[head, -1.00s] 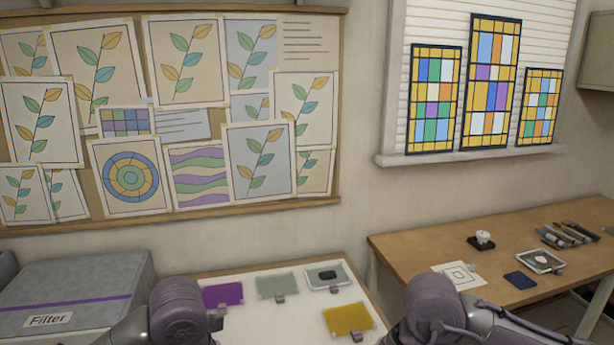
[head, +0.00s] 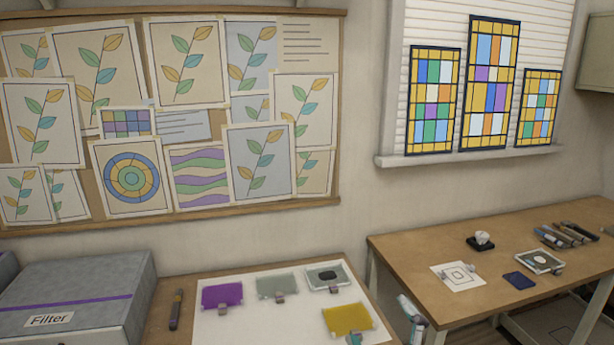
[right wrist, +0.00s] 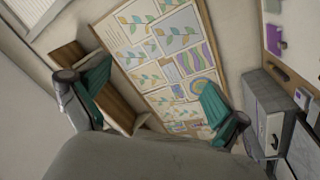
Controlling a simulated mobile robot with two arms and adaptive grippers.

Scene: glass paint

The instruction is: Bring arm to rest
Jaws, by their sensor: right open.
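My right gripper (right wrist: 155,78) is open and empty in the right wrist view. Its two teal-padded fingers are spread wide, with the wall and the pinned drawings seen between and beyond them. My left gripper is not in view.
A white sheet (head: 235,325) on the near table bears purple glass (head: 222,294), grey-green pieces and yellow glass (head: 348,319). A dark marker (head: 176,310) lies left of it, beside the Filter box (head: 90,285). The right-hand wooden table (head: 420,258) holds several small items.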

